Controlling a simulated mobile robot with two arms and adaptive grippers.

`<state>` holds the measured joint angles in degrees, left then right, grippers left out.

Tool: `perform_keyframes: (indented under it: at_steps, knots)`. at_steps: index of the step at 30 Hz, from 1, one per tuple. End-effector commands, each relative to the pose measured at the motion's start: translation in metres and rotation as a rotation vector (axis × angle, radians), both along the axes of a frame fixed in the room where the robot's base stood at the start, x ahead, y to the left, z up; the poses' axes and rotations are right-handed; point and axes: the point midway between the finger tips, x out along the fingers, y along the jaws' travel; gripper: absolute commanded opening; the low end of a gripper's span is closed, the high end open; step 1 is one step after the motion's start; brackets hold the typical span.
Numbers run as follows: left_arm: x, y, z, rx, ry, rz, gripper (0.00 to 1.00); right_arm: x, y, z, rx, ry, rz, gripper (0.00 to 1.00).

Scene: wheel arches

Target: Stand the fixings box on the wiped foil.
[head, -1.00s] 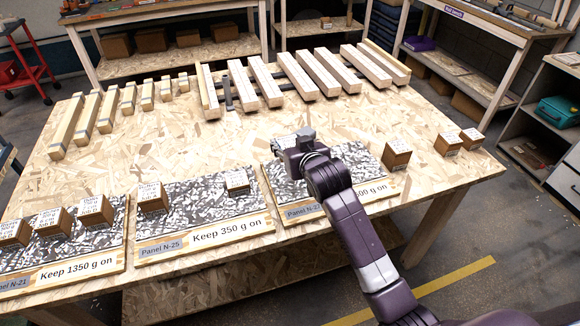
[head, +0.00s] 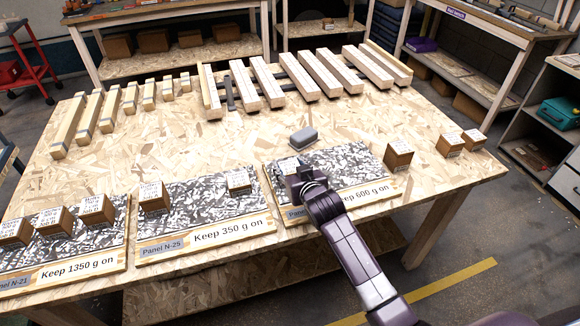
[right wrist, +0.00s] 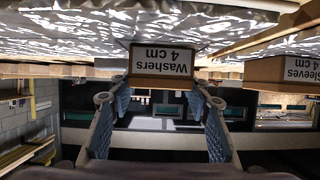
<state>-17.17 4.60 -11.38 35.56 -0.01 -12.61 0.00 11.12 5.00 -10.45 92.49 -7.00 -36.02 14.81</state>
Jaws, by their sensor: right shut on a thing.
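My right gripper (head: 298,180) is shut on a small brown fixings box (head: 288,166) with a white label, at the left part of the right foil panel (head: 340,168), marked "Keep 600 g on". In the right wrist view the held box (right wrist: 161,62) reads "Washers 4 cm" upside down, with a finger on each side. Shiny foil (right wrist: 110,35) lies close to it; I cannot tell whether the box touches it. A larger labelled box (head: 398,155) stands at the right panel's right end. My left gripper is not in view.
A grey rounded block (head: 303,138) lies on the table behind the right panel. The middle panel (head: 205,205) and the left panel (head: 100,245) carry labelled boxes. Two boxes (head: 450,146) (head: 474,139) stand far right. Wooden bars (head: 320,76) line the back.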

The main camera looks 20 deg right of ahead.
Motion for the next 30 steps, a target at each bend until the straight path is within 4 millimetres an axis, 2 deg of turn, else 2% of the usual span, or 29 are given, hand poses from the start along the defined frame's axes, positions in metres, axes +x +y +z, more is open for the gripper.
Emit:
perform_keyframes:
  at_steps: [1, 2, 6, 17, 23, 30]
  knots:
    - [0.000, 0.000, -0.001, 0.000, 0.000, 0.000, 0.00, 0.000, 0.000, -0.001, 0.000, -0.003, 0.000, 0.09]
    - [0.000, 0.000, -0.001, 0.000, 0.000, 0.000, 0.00, 0.000, 0.000, -0.003, 0.000, 0.001, 0.000, 0.45]
    - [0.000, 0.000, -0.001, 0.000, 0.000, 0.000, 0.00, 0.000, 0.000, -0.002, 0.000, 0.001, 0.000, 0.61]
    - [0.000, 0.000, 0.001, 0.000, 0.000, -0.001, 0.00, 0.000, 0.000, 0.003, 0.000, 0.000, 0.000, 0.62]
    - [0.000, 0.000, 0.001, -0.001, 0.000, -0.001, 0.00, -0.021, -0.001, 0.009, 0.000, 0.002, 0.000, 0.62]
    - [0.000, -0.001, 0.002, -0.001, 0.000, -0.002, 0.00, -0.062, -0.002, 0.026, 0.000, 0.001, 0.000, 0.62]
